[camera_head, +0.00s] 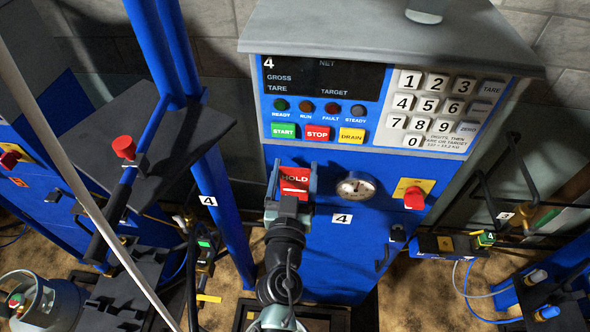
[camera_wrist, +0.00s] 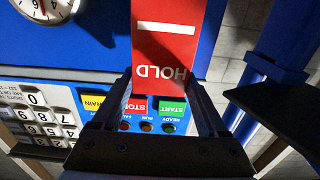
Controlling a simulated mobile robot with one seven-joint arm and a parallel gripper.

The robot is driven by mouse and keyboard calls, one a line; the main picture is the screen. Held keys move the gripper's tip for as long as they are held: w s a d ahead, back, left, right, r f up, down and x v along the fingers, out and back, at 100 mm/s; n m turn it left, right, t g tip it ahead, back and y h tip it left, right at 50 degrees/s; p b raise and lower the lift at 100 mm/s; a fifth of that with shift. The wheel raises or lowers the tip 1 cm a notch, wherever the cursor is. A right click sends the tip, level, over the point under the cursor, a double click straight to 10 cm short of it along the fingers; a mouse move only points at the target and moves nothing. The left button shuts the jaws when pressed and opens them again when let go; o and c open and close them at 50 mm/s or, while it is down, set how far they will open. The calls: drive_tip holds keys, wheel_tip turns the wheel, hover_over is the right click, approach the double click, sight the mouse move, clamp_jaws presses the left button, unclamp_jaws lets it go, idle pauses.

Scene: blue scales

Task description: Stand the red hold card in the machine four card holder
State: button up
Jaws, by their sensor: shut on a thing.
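The red hold card (camera_head: 295,182) is in my gripper (camera_head: 292,180), in front of the blue front of machine four (camera_head: 325,250), below its red STOP button. In the wrist view the card (camera_wrist: 165,48) shows a white bar and the word HOLD, upside down. It stretches away from between the two fingers of my gripper (camera_wrist: 162,80), which is shut on it. The machine four card holder cannot be made out; the card and gripper hide part of the panel. Whether the card touches the panel cannot be told.
A round dial (camera_head: 356,188) and a red knob on a yellow plate (camera_head: 414,196) sit right of the card. A keypad (camera_head: 434,108) is above right. A blue post (camera_head: 222,205) and a dark shelf (camera_head: 165,140) stand to the left.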

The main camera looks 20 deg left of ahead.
drive_tip(key=shift+f+b, duration=3.2)
drive_tip(key=shift+b, duration=0.25)
drive_tip(key=shift+f+b, duration=0.95)
drive_tip(key=o, duration=1.4)
drive_tip(key=s, duration=0.1)
drive_tip(key=b, duration=0.5)
approach(295, 192)
drive_tip(key=s, duration=0.1)
drive_tip(key=s+f, duration=0.1)
drive_tip(key=shift+s+d+f, duration=0.3)
drive_tip(key=shift+s+d, duration=0.1)
